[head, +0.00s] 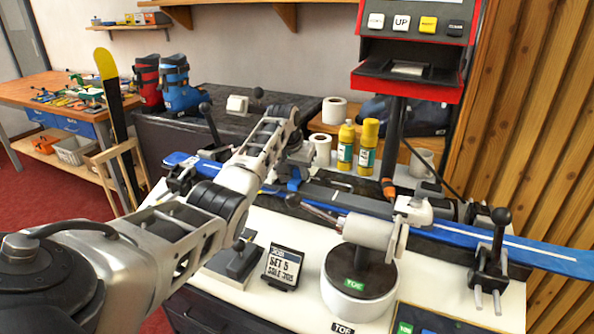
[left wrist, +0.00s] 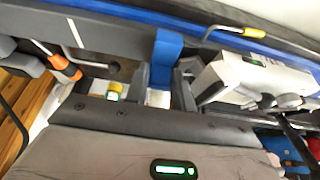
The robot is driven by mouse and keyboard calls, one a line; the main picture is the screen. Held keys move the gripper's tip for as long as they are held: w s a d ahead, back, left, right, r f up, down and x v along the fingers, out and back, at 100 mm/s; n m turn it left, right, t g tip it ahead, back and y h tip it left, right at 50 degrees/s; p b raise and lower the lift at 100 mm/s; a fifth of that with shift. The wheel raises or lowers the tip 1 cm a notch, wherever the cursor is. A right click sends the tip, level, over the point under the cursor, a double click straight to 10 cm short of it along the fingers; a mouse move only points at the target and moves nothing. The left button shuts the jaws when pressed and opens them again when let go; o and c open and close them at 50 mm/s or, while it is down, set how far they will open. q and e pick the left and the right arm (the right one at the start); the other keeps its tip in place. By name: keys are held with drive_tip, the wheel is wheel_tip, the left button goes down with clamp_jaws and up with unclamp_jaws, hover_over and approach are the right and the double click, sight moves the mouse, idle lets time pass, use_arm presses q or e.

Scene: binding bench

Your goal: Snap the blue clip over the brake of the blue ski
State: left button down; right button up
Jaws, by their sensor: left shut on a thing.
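The blue ski (head: 530,250) lies across the bench in the head view, running from back left to front right. Its blue edge also shows along the top of the left wrist view (left wrist: 125,16). My left gripper (head: 297,168) is over the ski's left-middle part. In the left wrist view my left gripper (left wrist: 165,88) is shut on the blue clip (left wrist: 167,52), which stands up between the fingers, close to the ski's edge. The clip is small in the head view (head: 293,183). I cannot tell whether it touches the ski or brake. My right gripper is not in view.
A black-handled vise (head: 492,262) stands by the ski's right part. A round stand marked TOE (head: 365,290) and a sign (head: 283,267) are in front. Yellow bottles (head: 367,145) and paper rolls (head: 334,110) stand behind. A red-framed machine (head: 415,50) rises at the back.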

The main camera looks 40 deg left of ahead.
sight(297, 169)
use_arm(q)
drive_tip(key=c, duration=1.1)
unclamp_jaws()
drive_tip(key=shift+d+f, duration=0.1)
drive_tip(key=shift+f, duration=0.15)
drive_tip(key=shift+s, duration=0.15)
drive_tip(key=shift+a, duration=0.25)
drive_tip(key=shift+c, duration=0.2)
drive_tip(key=shift+r, duration=0.25)
drive_tip(key=o, duration=0.3)
drive_tip(key=shift+r, duration=0.25)
drive_tip(key=shift+r+p, duration=0.5)
drive_tip(key=shift+r, duration=0.45)
drive_tip(key=shift+d+r, duration=0.1)
drive_tip(key=shift+r, duration=3.55)
